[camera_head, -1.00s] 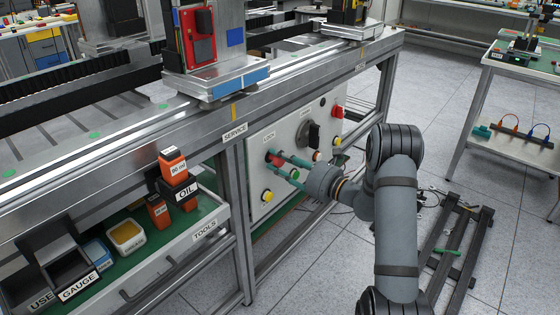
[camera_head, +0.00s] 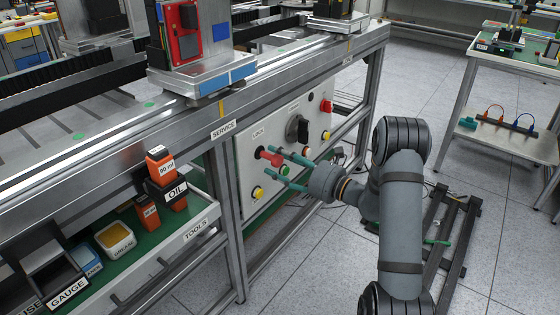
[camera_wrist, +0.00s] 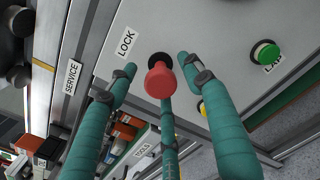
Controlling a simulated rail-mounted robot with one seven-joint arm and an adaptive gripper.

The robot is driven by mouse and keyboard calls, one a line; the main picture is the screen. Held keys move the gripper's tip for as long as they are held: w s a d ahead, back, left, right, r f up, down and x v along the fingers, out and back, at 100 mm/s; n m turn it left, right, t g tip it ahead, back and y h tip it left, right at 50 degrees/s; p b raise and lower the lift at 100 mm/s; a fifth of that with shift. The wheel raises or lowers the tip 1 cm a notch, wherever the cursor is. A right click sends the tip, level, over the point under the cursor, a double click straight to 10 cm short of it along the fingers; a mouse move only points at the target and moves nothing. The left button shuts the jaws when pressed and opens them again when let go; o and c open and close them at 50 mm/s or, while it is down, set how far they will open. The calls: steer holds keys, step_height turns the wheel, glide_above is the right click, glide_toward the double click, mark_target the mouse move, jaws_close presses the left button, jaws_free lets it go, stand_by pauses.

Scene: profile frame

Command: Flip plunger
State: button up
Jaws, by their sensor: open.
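The plunger is a red knob (camera_head: 277,160) on a black collar beside the LOCK label on the light panel. It also shows in the wrist view (camera_wrist: 160,80), where its red head stands out from the collar. My gripper (camera_head: 274,160) has teal fingers spread around the knob. In the wrist view my gripper (camera_wrist: 157,68) is open, with one finger left of the red head, one right and one below. Gaps show at the left and right fingers. I cannot tell whether the lower finger touches the knob.
The panel carries a black rotary handle (camera_head: 298,128), a yellow button (camera_head: 257,192) and a red button (camera_head: 326,105). A green button (camera_wrist: 265,53) shows in the wrist view. The tool tray (camera_head: 205,224) with orange bottles lies to the left.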

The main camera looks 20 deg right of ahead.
steer(key=v, duration=1.2)
stand_by(0.3)
